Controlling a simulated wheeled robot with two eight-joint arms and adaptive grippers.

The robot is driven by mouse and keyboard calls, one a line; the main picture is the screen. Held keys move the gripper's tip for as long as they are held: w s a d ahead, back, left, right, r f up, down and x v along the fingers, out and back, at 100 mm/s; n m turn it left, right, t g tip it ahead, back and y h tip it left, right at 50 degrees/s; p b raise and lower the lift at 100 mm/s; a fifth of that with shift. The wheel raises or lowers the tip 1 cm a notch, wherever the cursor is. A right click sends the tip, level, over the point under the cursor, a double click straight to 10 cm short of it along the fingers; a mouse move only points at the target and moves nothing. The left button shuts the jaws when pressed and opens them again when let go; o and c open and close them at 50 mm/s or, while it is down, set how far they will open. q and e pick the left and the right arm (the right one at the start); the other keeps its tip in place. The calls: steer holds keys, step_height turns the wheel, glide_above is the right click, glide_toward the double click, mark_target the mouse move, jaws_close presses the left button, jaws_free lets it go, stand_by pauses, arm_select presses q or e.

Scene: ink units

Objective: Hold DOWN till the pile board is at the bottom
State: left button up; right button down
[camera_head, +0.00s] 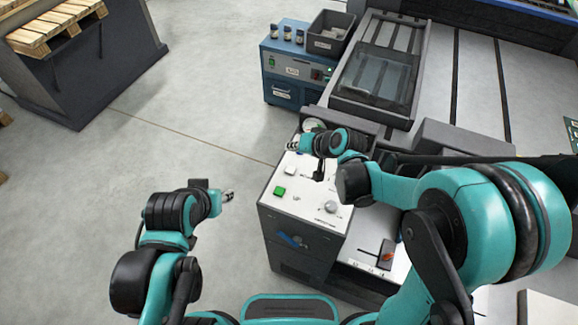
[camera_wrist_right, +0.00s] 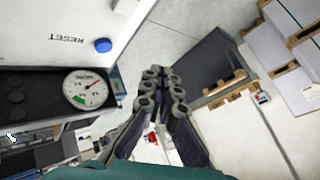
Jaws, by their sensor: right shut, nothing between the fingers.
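A console (camera_head: 300,224) with a pale sloped top stands in the middle of the head view. Its top carries a green button (camera_head: 279,191), a whitish button (camera_head: 291,170), a black lever (camera_head: 318,174) and a grey knob (camera_head: 331,207). I cannot read a DOWN label. My right gripper (camera_head: 291,146) is shut and empty by the console's far left edge; it also shows shut in the right wrist view (camera_wrist_right: 165,74). My left gripper (camera_head: 229,196) is left of the console, apart from it; its opening is too small to judge. I cannot make out the pile board.
A blue cabinet (camera_head: 282,92) with small bottles and a grey bin (camera_head: 330,33) stands behind. A dark stand (camera_head: 95,75) carries a wooden pallet at upper left. The right wrist view shows a blue button (camera_wrist_right: 103,45) by RESET and a gauge (camera_wrist_right: 84,87).

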steer(key=shift+f, duration=0.1)
steer(key=b, duration=0.6)
glide_above(292, 171)
step_height(292, 171, down, 8)
steer(key=shift+r, duration=0.15)
steer(key=shift+f+b, duration=0.45)
steer(key=shift+b, duration=0.15)
stand_by(0.5)
steer(key=shift+f+b, duration=0.45)
steer(key=shift+f+b, duration=0.4)
stand_by(0.5)
stand_by(2.9)
steer(key=shift+r+p, duration=0.65)
steer(key=shift+r, duration=0.2)
steer(key=shift+w, duration=0.1)
